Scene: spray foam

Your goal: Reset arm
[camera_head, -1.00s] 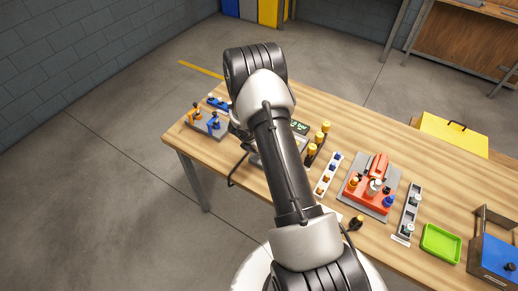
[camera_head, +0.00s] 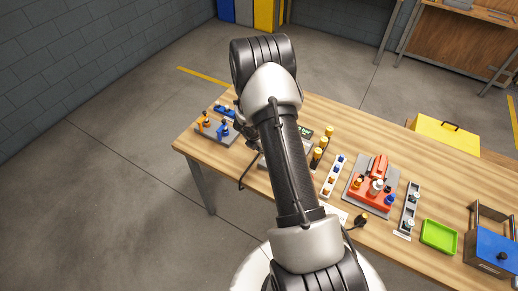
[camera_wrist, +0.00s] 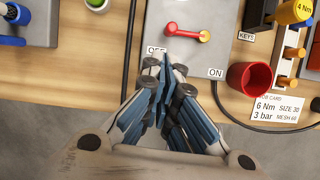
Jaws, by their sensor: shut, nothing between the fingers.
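My gripper (camera_wrist: 168,68) shows in the wrist view, its blue-grey fingers drawn together with nothing between them. The fingertips appear over the lower edge of a grey panel (camera_wrist: 208,15), beside its OFF label. A red lever (camera_wrist: 187,33) on that panel points toward the left, on the OFF side.
A red cup (camera_wrist: 249,78) stands right of the panel, beside a printed job card (camera_wrist: 277,108). In the head view, a red tool set (camera_head: 370,193), a green tray (camera_head: 439,236) and a blue box (camera_head: 492,250) lie to the right. Open floor lies left of the table.

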